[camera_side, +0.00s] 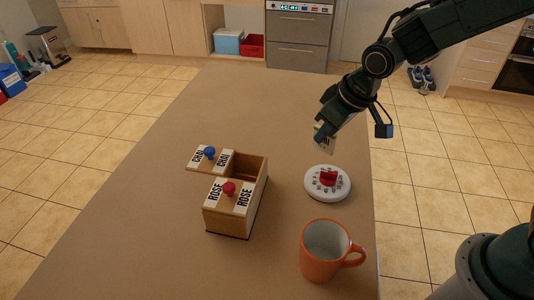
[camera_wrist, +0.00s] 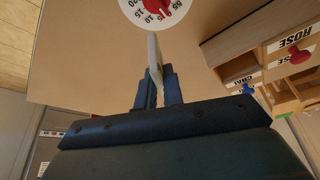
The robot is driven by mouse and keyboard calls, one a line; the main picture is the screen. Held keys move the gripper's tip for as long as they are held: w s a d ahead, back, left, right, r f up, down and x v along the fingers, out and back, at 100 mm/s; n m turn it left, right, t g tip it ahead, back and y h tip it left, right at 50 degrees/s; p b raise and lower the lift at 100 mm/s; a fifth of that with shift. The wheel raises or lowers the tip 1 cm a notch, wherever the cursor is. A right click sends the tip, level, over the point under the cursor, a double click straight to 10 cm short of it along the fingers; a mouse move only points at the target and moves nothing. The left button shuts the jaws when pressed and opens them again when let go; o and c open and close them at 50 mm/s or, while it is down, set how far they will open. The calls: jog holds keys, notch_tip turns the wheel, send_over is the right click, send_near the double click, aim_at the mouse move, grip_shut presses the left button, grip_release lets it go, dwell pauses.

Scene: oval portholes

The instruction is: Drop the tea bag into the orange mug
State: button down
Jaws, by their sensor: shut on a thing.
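My gripper (camera_side: 321,131) is above the table at the right, beyond the white dial. It is shut on a pale tea bag (camera_side: 326,144), which hangs below the fingers. In the wrist view the tea bag (camera_wrist: 154,55) shows edge-on, as a thin pale strip between the fingertips (camera_wrist: 158,88). The orange mug (camera_side: 318,262) stands upright near the table's front right, its handle to the right. Its pale inside shows no contents that I can make out. The tea bag is apart from the mug, farther back and higher.
A white dial timer (camera_side: 313,190) with a red knob lies between gripper and mug. A wooden box (camera_side: 225,222) stands left, its ROSE lid (camera_side: 217,193) on and its far compartment open. The CHAI lid (camera_side: 195,158) sits shifted left. The table's back is clear.

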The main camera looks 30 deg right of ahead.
jog(key=s+a+r+n+y, duration=0.1)
jog(key=s+a+r+n, duration=0.2)
jog(key=s+a+r, duration=0.2)
jog(key=s+a+r+n+g+y, duration=0.1)
jog(key=s+a+r+n, duration=0.2)
jog(key=s, duration=0.9)
jog(key=a+r, duration=0.2)
jog(key=a, duration=0.2)
jog(key=shift+s+a+r, duration=0.2)
jog(key=shift+s+a, duration=0.1)
jog(key=shift+f, duration=0.1)
jog(key=shift+f, duration=2.9)
jog(key=c, duration=1.5)
grip_release()
jog(key=shift+o, duration=0.2)
jog(key=shift+r, duration=0.1)
